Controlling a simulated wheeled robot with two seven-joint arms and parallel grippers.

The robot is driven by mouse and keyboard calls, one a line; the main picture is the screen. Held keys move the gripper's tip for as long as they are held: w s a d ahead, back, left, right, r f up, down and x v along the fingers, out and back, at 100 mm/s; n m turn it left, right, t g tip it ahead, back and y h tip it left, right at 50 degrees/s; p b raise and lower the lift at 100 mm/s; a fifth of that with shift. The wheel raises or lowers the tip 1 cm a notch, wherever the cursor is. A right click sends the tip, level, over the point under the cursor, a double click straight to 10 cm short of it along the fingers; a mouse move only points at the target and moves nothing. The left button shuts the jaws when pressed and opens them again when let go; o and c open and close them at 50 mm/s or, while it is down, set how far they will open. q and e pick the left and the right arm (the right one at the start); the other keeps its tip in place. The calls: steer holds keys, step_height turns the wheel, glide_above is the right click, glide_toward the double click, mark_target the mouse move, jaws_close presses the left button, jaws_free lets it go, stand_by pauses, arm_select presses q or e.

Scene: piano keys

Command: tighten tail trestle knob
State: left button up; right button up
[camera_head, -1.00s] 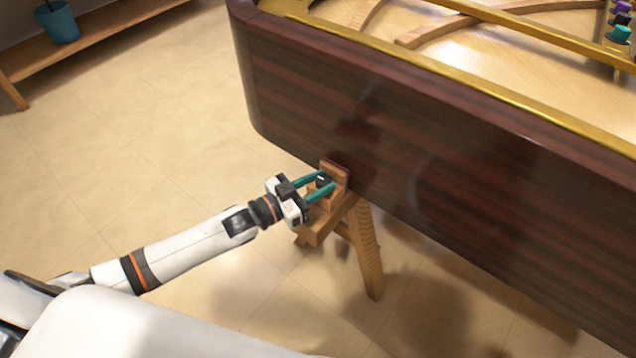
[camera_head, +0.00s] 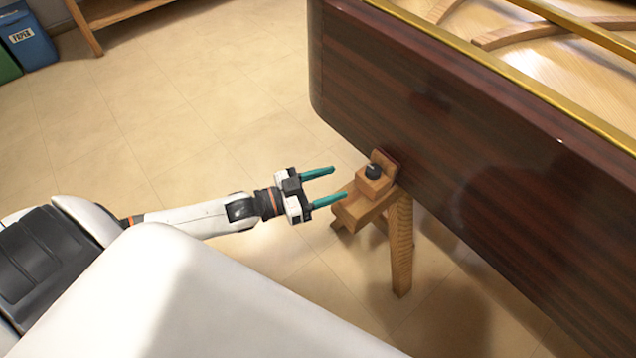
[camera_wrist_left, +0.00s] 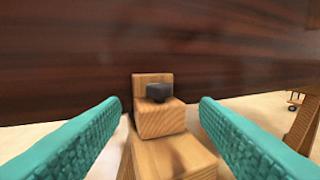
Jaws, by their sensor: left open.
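The black knob (camera_head: 373,171) sits on top of a small wooden block on the wooden trestle (camera_head: 400,245), against the piano's side. In the left wrist view the knob (camera_wrist_left: 159,92) shows straight ahead, centred between the fingers and beyond them. My left gripper (camera_head: 327,187) is open and empty, with teal fingers pointing at the trestle. It is left of the knob and apart from it. In the left wrist view its fingers (camera_wrist_left: 160,112) frame the trestle block. My right gripper is not in view.
The piano's dark wooden side (camera_head: 430,120) fills the right and overhangs the trestle. A wooden shelf (camera_head: 115,12) and a blue bin (camera_head: 28,40) stand at the back left. The tiled floor (camera_head: 190,120) between is clear.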

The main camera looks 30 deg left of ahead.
arm_select(q)
steer(key=shift+v, duration=1.3)
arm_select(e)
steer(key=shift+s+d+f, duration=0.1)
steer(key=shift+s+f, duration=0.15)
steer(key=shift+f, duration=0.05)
